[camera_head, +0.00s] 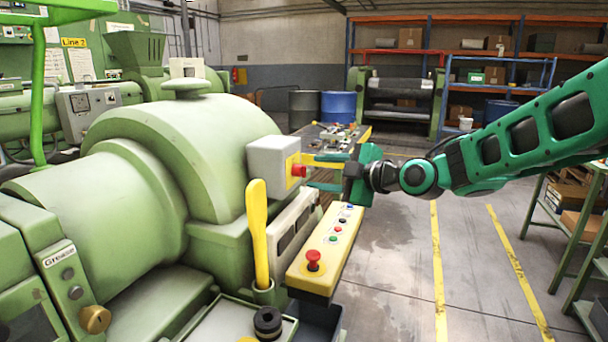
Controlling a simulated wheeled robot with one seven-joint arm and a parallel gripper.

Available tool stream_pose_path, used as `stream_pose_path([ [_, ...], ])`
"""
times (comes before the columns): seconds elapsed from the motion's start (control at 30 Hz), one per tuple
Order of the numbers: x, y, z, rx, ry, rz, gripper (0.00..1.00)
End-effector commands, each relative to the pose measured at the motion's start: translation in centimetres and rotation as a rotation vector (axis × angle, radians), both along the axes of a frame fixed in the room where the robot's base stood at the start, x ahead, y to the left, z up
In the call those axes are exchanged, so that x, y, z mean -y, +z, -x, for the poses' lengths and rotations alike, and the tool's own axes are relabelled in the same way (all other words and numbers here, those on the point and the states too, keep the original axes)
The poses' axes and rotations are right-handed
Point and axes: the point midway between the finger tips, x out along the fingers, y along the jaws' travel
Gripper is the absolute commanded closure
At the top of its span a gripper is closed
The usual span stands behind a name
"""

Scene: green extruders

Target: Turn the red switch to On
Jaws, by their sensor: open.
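A grey box (274,164) with a yellow face is fixed to the side of the green machine. A red switch (298,171) sticks out of its yellow face; its turn position and any On marking are too small to read. My gripper (322,172) is open and points left at the red switch from the right. Its fingers stop close to the switch, and I cannot tell whether they touch it. Nothing shows between the fingers.
Below stands a yellow control panel (325,247) with a red mushroom button (313,258) and several small buttons. A yellow lever (258,230) rises left of it. A cluttered table (365,135) stands behind my gripper. The floor (400,270) to the right is clear.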

Motion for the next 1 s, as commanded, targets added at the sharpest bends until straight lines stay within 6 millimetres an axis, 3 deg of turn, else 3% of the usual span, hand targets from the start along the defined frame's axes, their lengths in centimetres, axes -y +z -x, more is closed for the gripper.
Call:
stream_pose_path([
  [0.3,-3.2,-1.1,-3.1,-0.002,0.0,0.002,0.56],
  [0.73,-3.9,-1.2,-3.8,-0.002,-0.001,0.0,0.56],
  [0.77,-4.0,-1.2,-3.8,-0.002,-0.001,0.0,0.58],
  [0.9,-4.0,-1.2,-3.8,-0.002,-0.001,0.0,0.92],
  [1.0,-4.6,-1.2,-3.7,-0.002,0.001,0.0,0.96],
])
